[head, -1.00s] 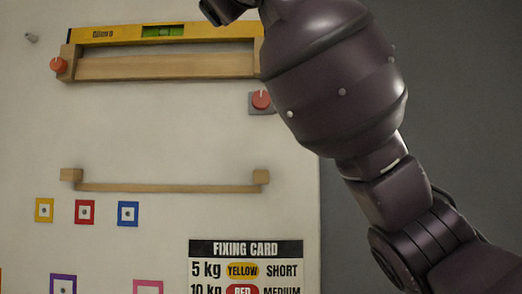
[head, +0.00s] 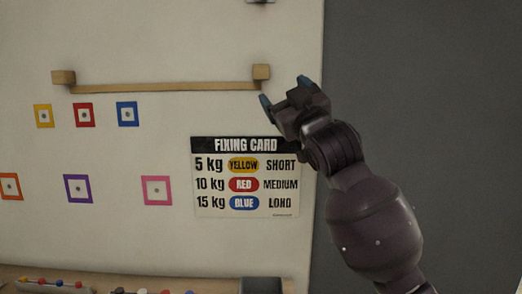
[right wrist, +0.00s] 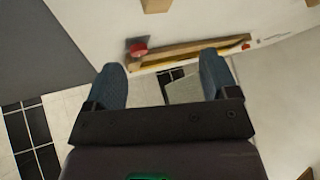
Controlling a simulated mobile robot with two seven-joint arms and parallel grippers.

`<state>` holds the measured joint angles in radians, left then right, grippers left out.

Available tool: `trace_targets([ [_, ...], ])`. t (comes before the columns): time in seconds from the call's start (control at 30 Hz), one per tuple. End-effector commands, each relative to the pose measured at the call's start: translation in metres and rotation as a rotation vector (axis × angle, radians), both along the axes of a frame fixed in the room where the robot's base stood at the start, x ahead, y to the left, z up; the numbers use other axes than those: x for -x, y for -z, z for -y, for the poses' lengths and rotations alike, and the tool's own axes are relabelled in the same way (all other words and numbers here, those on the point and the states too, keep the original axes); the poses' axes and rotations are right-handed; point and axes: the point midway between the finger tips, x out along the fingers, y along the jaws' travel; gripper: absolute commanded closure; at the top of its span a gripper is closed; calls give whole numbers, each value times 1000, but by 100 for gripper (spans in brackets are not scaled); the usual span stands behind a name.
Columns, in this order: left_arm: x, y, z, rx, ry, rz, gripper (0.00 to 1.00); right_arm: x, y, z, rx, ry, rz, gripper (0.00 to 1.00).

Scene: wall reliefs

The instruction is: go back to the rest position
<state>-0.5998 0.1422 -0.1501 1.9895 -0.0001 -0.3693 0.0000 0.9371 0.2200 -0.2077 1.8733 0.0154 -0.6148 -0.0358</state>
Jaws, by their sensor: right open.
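My right gripper (head: 286,93) is open and empty in the head view, in front of the wall panel's right edge. It is just right of the small wooden rail (head: 165,87). In the right wrist view its two blue-grey fingers (right wrist: 164,88) stand apart with nothing between them. My left gripper is in neither view now.
A fixing card (head: 246,177) hangs on the pale panel. Yellow (head: 44,116), red (head: 85,115) and blue (head: 127,114) square markers are at left, with more below. A ledge with small coloured pieces (head: 53,283) runs along the bottom. The right wrist view shows a wooden rail with a red knob (right wrist: 138,50).

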Motion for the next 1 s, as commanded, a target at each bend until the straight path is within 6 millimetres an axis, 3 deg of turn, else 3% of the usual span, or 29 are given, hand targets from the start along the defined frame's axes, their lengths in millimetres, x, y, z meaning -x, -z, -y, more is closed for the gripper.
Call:
trace_targets([
  [0.03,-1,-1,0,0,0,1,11,-5,27,9,-14,3,-30,20],
  [0.2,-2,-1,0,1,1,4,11,-12,106,37,-58,15,-108,20],
  [0.47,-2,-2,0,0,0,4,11,-1,229,81,-112,58,-248,20],
  [0.77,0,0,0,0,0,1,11,44,369,131,-155,141,-445,20],
  [1.0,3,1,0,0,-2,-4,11,106,477,168,-173,229,-640,20],
])
